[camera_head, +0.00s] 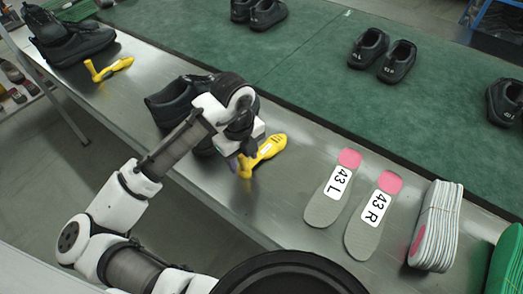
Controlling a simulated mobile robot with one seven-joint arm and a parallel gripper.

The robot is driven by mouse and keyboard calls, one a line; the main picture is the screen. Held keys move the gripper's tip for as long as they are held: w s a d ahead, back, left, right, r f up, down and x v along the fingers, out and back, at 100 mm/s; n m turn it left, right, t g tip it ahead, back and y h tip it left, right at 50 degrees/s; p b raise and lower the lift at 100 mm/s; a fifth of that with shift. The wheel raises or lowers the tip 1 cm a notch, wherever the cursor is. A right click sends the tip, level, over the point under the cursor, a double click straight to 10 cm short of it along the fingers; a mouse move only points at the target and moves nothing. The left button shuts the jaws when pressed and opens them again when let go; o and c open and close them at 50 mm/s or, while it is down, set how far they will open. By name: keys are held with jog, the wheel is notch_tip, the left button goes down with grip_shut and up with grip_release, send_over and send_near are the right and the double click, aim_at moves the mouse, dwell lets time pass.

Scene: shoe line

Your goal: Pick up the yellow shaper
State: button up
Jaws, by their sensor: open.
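A yellow shaper (267,150) lies on the metal table beside a pair of black shoes (172,103), partly behind my gripper. My gripper (243,160) is open at the left end of this shaper, above or around its yellow handle; the fingers are small and dark here, so I cannot tell whether they touch it. A second yellow shaper (115,68) lies farther left on the table, near another pair of black shoes (75,46).
Two insoles marked 43 L (322,208) and 43 R (362,238) lie to the right, with a stack of insoles (437,225) beyond. A green conveyor (315,75) carrying black shoes runs behind the metal table (285,190). Bare metal lies between shaper and insoles.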

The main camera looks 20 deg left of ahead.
grip_shut()
jog(key=shift+r, duration=0.1)
